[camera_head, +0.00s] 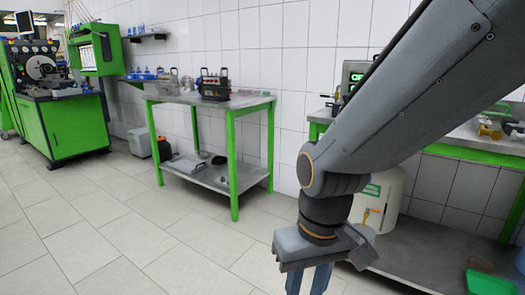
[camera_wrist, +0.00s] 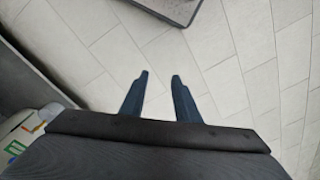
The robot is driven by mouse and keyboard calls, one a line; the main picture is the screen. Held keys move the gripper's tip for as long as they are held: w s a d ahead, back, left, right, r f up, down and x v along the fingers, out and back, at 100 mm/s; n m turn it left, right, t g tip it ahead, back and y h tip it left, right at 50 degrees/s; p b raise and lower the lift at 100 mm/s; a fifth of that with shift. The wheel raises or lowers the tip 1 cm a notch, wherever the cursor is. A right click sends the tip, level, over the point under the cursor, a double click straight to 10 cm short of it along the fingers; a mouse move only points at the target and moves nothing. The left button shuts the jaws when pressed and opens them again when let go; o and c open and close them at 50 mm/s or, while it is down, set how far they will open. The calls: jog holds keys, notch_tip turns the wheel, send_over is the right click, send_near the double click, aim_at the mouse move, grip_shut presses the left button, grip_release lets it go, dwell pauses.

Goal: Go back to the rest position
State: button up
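My gripper (camera_wrist: 158,82) points down over the light tiled floor in the wrist view. Its two dark blue fingers stand apart with bare floor between them, so it is open and empty. In the head view my gripper (camera_head: 308,281) hangs at the bottom, right of centre, below my grey arm, which reaches in from the upper right. The fingertips are partly cut off by the lower edge there.
A green-legged workbench (camera_head: 232,104) with a dark device stands left of my arm. Another green bench (camera_head: 475,150) stands behind my arm, with a cream container (camera_head: 395,185) on its lower shelf. A green test machine (camera_head: 65,125) is far left. Open floor (camera_head: 120,230) lies front left.

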jog(key=s+d+r+m+p, duration=0.2)
jog(key=d+r+m+p, duration=0.1)
jog(key=d+r+p, duration=0.8)
notch_tip(320, 180, up, 4)
jog(key=p, duration=0.6)
jog(key=shift+s+d+f+h+p, duration=0.2)
jog(key=shift+d+f+h+p, duration=0.05)
jog(key=shift+d+h+p, duration=0.15)
